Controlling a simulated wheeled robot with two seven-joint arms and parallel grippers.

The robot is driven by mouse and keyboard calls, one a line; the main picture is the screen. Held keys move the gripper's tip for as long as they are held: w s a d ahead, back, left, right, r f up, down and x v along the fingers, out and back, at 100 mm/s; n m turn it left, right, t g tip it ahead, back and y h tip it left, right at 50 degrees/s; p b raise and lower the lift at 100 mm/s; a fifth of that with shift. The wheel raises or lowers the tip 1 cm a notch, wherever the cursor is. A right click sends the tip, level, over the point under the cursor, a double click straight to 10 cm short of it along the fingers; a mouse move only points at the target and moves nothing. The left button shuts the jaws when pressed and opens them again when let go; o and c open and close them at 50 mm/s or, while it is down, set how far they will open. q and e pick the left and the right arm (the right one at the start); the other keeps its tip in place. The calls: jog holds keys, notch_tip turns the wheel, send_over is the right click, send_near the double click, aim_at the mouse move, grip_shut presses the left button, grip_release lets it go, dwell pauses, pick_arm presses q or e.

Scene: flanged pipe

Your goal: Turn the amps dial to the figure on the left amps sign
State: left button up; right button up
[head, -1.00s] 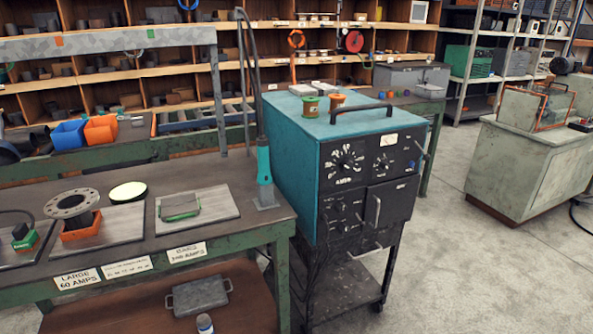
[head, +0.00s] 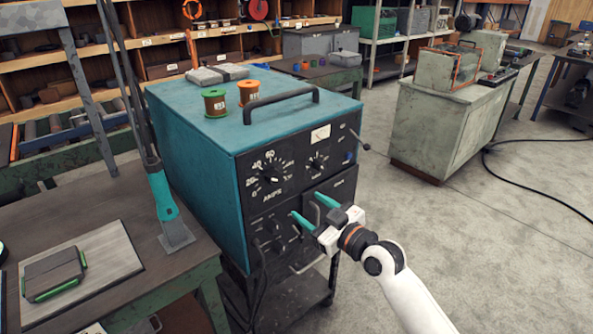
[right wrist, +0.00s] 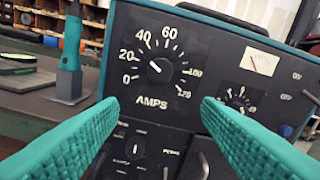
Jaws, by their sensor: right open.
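The amps dial is a black knob (right wrist: 160,71) in the right wrist view, on a black panel with white figures from 0 to 120. Its white mark points up and left, roughly between 20 and 40. The dial also shows in the head view (head: 270,179) on the front of the teal machine (head: 195,140). My right gripper (head: 308,208) is open and empty, with teal fingers, in front of the panel and below the dial. In the right wrist view its fingertips (right wrist: 158,105) frame the AMPS lettering, apart from the knob. The left amps sign is out of view now. My left gripper is not in view.
A smaller dial (right wrist: 238,100) and a meter (right wrist: 260,62) are right of the amps dial. Handles stick out lower on the panel. Two spools (head: 215,103) sit on the machine. A workbench (head: 120,275) stands close on the left. Open floor (head: 460,230) lies to the right.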

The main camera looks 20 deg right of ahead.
jog(key=r, duration=0.1)
jog(key=p, duration=0.1)
send_near(277, 180)
jog(key=w, duration=0.3)
jog(key=x, duration=0.6)
jog(key=shift+a+f, duration=0.15)
jog(key=shift+a, duration=0.3)
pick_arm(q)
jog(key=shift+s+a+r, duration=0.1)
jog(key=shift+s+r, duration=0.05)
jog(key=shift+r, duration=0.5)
pick_arm(e)
jog(key=c, duration=1)
